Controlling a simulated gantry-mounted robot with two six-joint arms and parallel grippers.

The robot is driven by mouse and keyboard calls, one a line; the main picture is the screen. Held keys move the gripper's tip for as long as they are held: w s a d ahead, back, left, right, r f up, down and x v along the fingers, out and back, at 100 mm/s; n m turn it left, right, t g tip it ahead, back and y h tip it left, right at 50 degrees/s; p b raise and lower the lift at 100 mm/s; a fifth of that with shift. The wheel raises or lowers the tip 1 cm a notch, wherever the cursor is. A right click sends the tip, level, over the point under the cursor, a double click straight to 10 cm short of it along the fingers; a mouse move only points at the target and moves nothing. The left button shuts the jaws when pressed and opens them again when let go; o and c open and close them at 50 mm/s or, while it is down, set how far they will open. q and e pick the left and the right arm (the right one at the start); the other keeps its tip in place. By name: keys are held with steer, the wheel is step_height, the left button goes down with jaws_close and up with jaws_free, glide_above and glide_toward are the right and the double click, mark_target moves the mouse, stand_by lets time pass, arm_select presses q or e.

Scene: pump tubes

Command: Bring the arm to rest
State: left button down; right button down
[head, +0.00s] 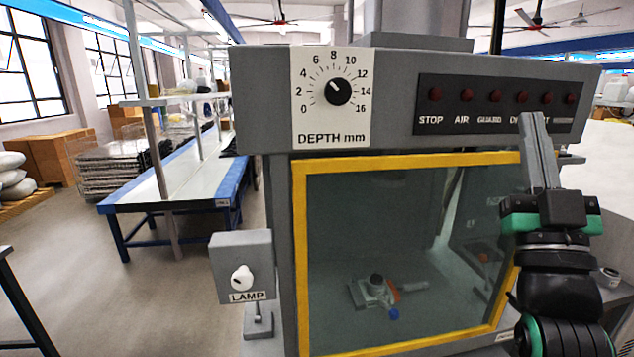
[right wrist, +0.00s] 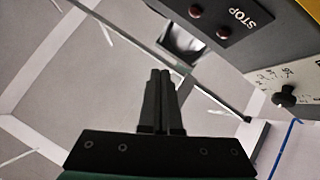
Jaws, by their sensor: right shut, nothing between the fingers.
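My right gripper (head: 530,117) is shut and empty in the head view. It points up in front of the right end of the machine's dark button panel (head: 465,100) and hides part of its labels. In the right wrist view the two fingers of the right gripper (right wrist: 161,73) lie together with nothing between them. The panel's STOP label (right wrist: 243,17) shows upside down at the top there, apart from the fingers. My left gripper is in neither view.
The grey machine has a depth dial (head: 338,92), also in the right wrist view (right wrist: 285,96), and a yellow-framed window (head: 298,240) with a small fixture (head: 372,290) behind it. A lamp switch box (head: 241,266) stands at left. A long workbench (head: 180,180) stands behind.

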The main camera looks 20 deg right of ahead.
steer(key=s+a+r+n+t+y+p, duration=0.1)
steer(key=s+a+n+y, duration=0.25)
steer(key=a+y, duration=0.55)
steer(key=s+a+n+t+y+p, duration=0.15)
steer(key=s+a+y, duration=0.25)
steer(key=a+y, duration=0.5)
step_height(320, 180, up, 37)
steer(key=h+p, duration=0.2)
steer(key=p, duration=3.4)
step_height(320, 180, down, 33)
steer(key=b, duration=3.3)
steer(key=shift+a, duration=0.4)
steer(key=shift+f+t, duration=0.15)
steer(key=shift+t, duration=0.1)
